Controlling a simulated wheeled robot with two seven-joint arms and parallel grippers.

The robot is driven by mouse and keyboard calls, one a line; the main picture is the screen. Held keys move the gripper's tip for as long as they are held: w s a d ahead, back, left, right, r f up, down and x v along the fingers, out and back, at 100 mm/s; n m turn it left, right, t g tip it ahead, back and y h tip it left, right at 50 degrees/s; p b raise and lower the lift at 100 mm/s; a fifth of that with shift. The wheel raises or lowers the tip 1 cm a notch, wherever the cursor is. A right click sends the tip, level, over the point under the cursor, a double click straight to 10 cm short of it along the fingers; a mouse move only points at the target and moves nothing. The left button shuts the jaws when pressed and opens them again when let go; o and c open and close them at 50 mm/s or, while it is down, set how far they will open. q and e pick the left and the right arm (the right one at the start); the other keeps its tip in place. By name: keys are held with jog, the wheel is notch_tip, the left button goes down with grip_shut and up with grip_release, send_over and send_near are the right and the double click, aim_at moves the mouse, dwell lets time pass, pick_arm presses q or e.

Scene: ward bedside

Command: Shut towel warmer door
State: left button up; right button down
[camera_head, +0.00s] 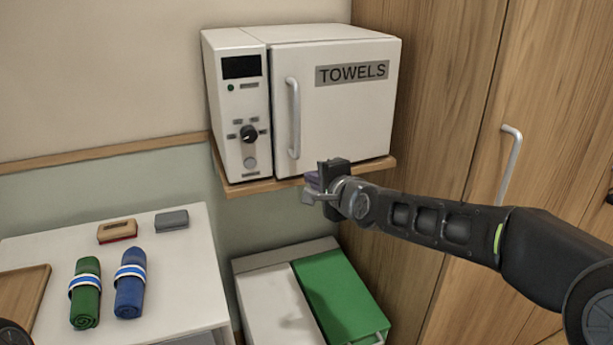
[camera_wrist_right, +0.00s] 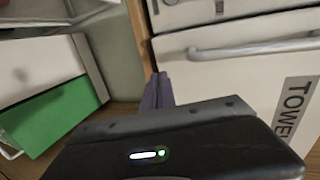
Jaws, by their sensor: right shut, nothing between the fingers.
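The white towel warmer (camera_head: 235,120) stands on a wooden wall shelf (camera_head: 250,187). Its door (camera_head: 345,115), labelled TOWELS, has a vertical bar handle (camera_head: 293,118) on its left side. The door looks flush with the control panel; I cannot tell whether a thin gap is left. The door also shows in the right wrist view (camera_wrist_right: 225,75), with its handle (camera_wrist_right: 250,48). My right gripper (camera_head: 312,187) is shut and empty, below and right of the handle, near the shelf's front edge. Its purple fingertips (camera_wrist_right: 157,92) show in the wrist view. My left gripper is out of view.
Below left, a white table (camera_head: 185,265) holds a green towel roll (camera_head: 85,293), a blue towel roll (camera_head: 130,283), two small blocks and a wooden tray (camera_head: 22,300). A bin with a green lid (camera_head: 345,295) stands below the shelf. A wooden cabinet (camera_head: 450,90) is at right.

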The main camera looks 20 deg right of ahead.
aim_at(299, 165)
jog(key=w, duration=0.3)
jog(key=shift+w+a+p, duration=0.2)
jog(key=shift+p, duration=0.15)
jog(key=shift+w, duration=0.25)
jog(key=shift+w+a+b, duration=0.15)
jog(key=shift+w+a, duration=0.05)
jog(key=shift+w, duration=0.35)
jog(key=shift+w+a+b, duration=0.15)
jog(key=shift+w, duration=0.4)
jog(key=shift+r, duration=0.15)
jog(key=shift+s, duration=0.1)
